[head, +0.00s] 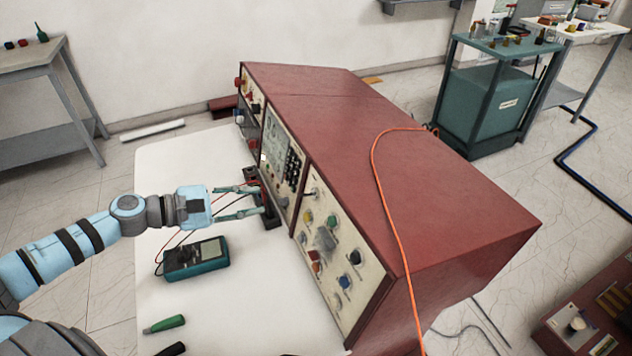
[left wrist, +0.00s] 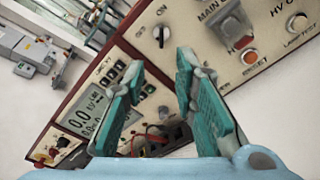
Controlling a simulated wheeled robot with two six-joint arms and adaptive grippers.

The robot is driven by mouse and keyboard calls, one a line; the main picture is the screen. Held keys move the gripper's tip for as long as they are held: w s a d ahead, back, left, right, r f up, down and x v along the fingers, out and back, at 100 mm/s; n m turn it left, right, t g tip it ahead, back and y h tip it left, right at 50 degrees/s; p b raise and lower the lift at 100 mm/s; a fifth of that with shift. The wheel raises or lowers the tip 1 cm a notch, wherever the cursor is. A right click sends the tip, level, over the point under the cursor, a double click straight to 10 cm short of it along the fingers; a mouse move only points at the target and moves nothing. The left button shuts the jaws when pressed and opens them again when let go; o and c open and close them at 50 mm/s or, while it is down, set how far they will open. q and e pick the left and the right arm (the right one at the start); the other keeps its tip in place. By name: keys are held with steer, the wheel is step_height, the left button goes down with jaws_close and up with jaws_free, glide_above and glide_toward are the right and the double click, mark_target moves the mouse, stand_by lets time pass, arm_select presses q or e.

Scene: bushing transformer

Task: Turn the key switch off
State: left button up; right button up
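A switch with a black knob (left wrist: 161,36) sits on the cream front panel (left wrist: 225,20) in the left wrist view and looks like the key switch. In the head view a small dark switch (head: 312,192) shows at the upper left of that panel. My left gripper (head: 258,200) is open and empty, its fingers pointing at the red console (head: 440,150). In the left wrist view the fingers (left wrist: 160,66) are apart, with the black knob just beyond them and nothing between them. Whether a fingertip touches the console cannot be told. My right gripper is not in view.
A teal multimeter (head: 195,258) with leads and a green-handled tool (head: 164,324) lie on the white table (head: 230,310). An orange cable (head: 387,205) drapes over the console. The panel also carries a grey lever switch (left wrist: 233,25) and an orange button (left wrist: 250,57).

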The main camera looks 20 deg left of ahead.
mark_target(302, 195)
arm_select(q)
steer(key=b+x, duration=0.1)
steer(key=x, duration=0.3)
steer(key=b+x, duration=0.2)
steer(key=x, duration=0.2)
steer(key=b+x, duration=0.1)
steer(key=x, duration=0.3)
steer(key=shift+s+d+r+b, duration=0.1)
steer(key=shift+d+r+b, duration=0.2)
steer(key=shift+d, duration=0.1)
steer(key=shift+w+d+f, duration=0.25)
steer(key=shift+w+d, duration=0.2)
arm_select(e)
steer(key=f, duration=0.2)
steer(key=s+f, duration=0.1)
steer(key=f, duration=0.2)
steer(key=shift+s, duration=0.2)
arm_select(q)
jaws_close()
